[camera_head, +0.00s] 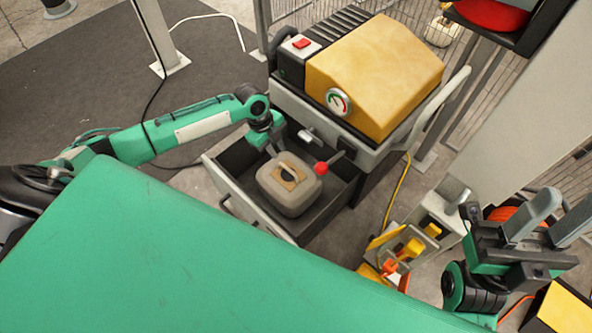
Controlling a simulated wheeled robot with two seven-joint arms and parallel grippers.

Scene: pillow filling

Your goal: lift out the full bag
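A plump grey-beige bag (283,196) with a tan patch and a dark opening on top sits in the open drawer (225,191) of a machine. My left gripper (268,138) reaches down over the drawer's back left part, just behind the bag. Its fingertips are too small and hidden to tell open from shut, and I cannot tell whether they touch the bag. My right gripper (548,217) is at the right, far from the bag, with its two grey fingers apart and nothing visible between them.
The machine has a yellow cover (385,65), a gauge (338,101) and a red button (301,43). A red knob (321,168) stands close to the bag's right. Yellow and orange items (392,252) lie right of the drawer. Open floor (80,75) lies behind my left arm.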

